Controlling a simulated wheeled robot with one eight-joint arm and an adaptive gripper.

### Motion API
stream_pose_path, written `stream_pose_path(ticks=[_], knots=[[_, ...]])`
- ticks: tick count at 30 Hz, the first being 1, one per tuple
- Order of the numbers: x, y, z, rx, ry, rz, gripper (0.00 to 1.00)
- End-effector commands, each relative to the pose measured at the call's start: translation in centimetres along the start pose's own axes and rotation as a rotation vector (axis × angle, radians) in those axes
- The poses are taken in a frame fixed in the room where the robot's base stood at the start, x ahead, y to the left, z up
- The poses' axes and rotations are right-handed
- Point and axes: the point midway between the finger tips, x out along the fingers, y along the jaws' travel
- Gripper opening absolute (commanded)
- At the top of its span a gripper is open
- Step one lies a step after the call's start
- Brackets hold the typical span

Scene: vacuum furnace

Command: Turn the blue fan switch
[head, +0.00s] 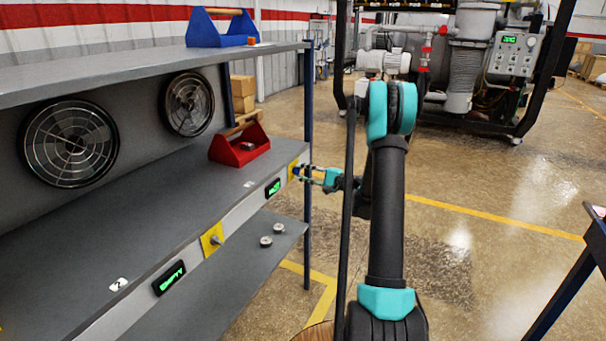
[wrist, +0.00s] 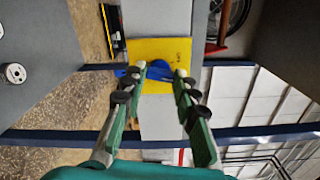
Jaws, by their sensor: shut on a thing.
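The blue fan switch (wrist: 159,68) sits on a yellow plate (wrist: 178,49) in the wrist view. The plate also shows in the head view (head: 292,171), at the right end of the shelf's front edge. My gripper (wrist: 161,72) is shut on the blue switch, with one fingertip on each side of it. In the head view my gripper (head: 305,173) reaches leftward to the plate, and the switch is small and partly hidden by the fingers there.
A green-lit display (head: 273,188) is left of the plate. Another yellow plate with a switch (head: 212,239) is nearer, beside a display reading EMPTY (head: 169,278). A red toolbox (head: 239,147) stands on the shelf; two fans (head: 70,143) are behind. The floor right of the shelf is open.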

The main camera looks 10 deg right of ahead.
Motion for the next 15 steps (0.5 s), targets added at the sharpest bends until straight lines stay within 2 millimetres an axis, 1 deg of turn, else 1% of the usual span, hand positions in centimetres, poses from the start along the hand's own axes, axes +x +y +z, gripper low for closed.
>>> stream_pose_path(ticks=[6, 15], knots=[[-0.06, 0.06, -0.03, 0.147, 0.001, 0.002, 0.0], [-0.07, 0.07, -0.04, 0.263, 0.001, 0.002, 0.0]])
